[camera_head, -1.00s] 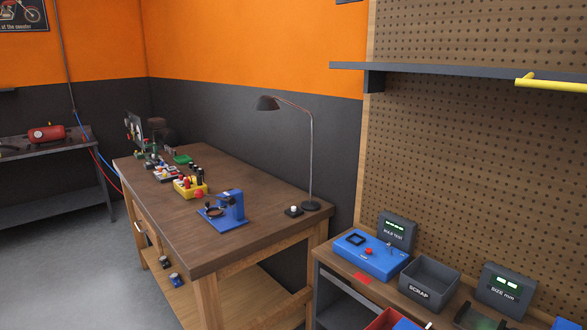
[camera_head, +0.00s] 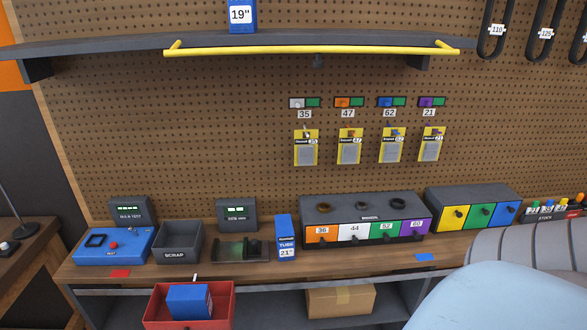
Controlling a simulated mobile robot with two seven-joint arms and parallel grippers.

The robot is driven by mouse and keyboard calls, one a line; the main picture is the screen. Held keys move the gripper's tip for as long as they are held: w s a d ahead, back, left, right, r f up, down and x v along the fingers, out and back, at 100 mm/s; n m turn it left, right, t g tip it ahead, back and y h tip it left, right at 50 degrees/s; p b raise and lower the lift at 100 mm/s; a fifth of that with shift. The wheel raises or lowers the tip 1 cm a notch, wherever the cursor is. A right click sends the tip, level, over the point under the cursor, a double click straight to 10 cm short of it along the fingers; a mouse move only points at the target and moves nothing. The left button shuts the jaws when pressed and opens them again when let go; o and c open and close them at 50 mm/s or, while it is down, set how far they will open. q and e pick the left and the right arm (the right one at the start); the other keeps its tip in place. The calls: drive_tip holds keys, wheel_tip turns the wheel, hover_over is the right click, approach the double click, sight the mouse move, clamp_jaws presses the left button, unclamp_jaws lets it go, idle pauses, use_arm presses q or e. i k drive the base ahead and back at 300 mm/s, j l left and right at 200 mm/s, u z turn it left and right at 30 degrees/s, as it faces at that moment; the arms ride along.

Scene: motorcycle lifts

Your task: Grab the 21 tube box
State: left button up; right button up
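The 21 tube box (camera_head: 285,239) is a narrow blue box with a white label reading 21". It stands upright on the workbench, between the size gauge and the drawer unit. Another blue box (camera_head: 241,15) labelled 19" stands on the high shelf. Neither of my grippers is in view.
A grey scrap bin (camera_head: 179,255), a blue test unit (camera_head: 112,262) and a dark gauge tray (camera_head: 240,249) stand left of the box. A drawer unit (camera_head: 364,213) is close on its right. A red bin (camera_head: 156,318) holding a blue box (camera_head: 188,301) sits in front, below.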

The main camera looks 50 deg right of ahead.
sight(285, 235)
drive_tip(key=z, duration=1.5)
